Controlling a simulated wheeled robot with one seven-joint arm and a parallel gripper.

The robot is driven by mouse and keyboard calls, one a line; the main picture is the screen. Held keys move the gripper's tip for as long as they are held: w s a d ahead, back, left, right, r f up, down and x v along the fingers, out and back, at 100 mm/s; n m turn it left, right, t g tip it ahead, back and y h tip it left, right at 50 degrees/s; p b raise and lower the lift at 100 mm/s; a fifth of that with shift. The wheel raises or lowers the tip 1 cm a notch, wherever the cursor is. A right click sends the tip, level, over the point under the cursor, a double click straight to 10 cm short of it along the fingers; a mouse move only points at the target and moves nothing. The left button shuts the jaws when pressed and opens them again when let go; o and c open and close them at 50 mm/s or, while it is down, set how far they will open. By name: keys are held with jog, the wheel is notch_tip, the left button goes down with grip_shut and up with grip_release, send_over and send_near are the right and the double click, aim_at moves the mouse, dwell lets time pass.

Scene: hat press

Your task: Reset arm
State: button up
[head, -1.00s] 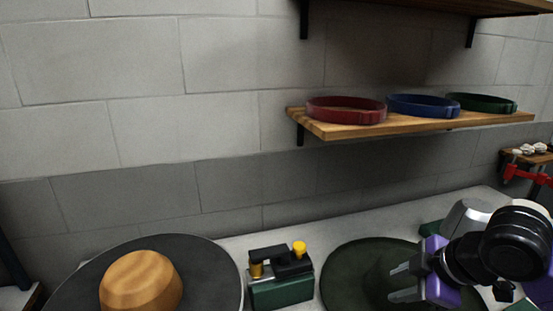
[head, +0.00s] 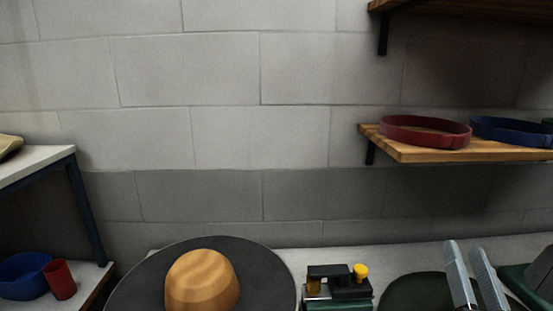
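My gripper (head: 474,268) is at the lower right of the head view, with its two grey fingers pointing up. A narrow gap shows between the fingers and nothing is held there. The rest of my arm is below the picture. A dark green hat brim (head: 408,293) lies on the counter behind and left of the fingers, partly cut off by the lower edge. A wooden hat block (head: 203,281) stands on a dark round plate (head: 265,272) at the lower middle left.
A green device with a black top (head: 339,283) and yellow knob stands between plate and brim. A wall shelf (head: 405,153) holds a red band (head: 425,131) and a blue band (head: 508,131). At left, a rack (head: 84,205) holds a blue bowl (head: 22,277) and red cup (head: 60,280).

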jog(key=s+a+f+n+g+y, duration=0.1)
jog(key=s+a+f+g, duration=0.1)
jog(key=s+f, duration=0.5)
jog(key=s+a+f+n+g+y, duration=0.1)
jog(key=s+a+f+n+g, duration=0.1)
jog(key=s+f, duration=0.6)
jog(key=s+a+f+n+g+y, duration=0.1)
jog(key=s+f, duration=0.7)
jog(key=s, duration=0.9)
jog(key=a+n+g, duration=0.1)
jog(key=a+g, duration=0.1)
jog(key=a, duration=0.1)
jog(key=shift+s+a+f+y, duration=0.2)
jog(key=shift+s+y, duration=0.05)
jog(key=shift+y, duration=0.15)
